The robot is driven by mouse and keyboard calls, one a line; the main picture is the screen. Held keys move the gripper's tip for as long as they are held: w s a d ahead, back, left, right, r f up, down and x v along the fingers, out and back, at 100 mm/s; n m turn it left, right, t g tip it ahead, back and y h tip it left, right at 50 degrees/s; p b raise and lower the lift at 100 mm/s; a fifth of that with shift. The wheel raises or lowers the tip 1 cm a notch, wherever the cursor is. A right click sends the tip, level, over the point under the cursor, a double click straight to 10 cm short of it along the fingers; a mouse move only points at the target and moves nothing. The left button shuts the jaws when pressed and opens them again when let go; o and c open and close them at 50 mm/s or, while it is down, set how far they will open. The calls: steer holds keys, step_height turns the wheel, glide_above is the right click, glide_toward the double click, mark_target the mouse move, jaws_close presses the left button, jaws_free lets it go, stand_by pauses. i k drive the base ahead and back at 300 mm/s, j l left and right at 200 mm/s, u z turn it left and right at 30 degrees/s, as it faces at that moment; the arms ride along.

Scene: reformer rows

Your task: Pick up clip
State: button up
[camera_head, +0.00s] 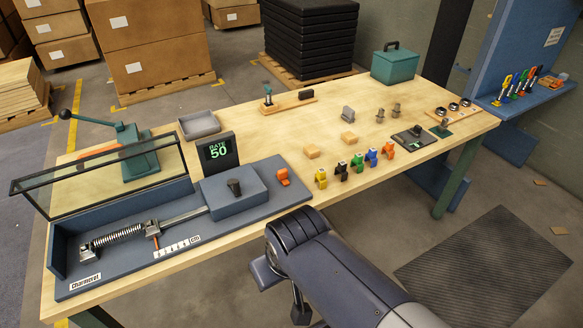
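Several small clip-like pieces stand in a row near the table's front edge: a yellow one (321,178), a black one (342,171), a green one (357,163), a blue one (372,157) and an orange one (388,150). Another orange piece (283,177) sits on the grey-blue fixture to their left. I cannot tell which one is the clip. My arm reaches in from the bottom right, in front of the table. A dark part that seems to be my gripper (300,309) shows below the arm, apart from all the pieces. Its fingers are mostly hidden.
The spring fixture (120,272) with a raised clear cover fills the table's left end. A display reading 50 (218,152) and a grey tray (199,124) stand behind it. Wooden blocks (311,151) and grey parts (348,113) lie mid-table. A green box (396,65) stands at the back right.

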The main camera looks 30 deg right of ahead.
mark_target(358, 159)
steer(key=z, duration=1.4)
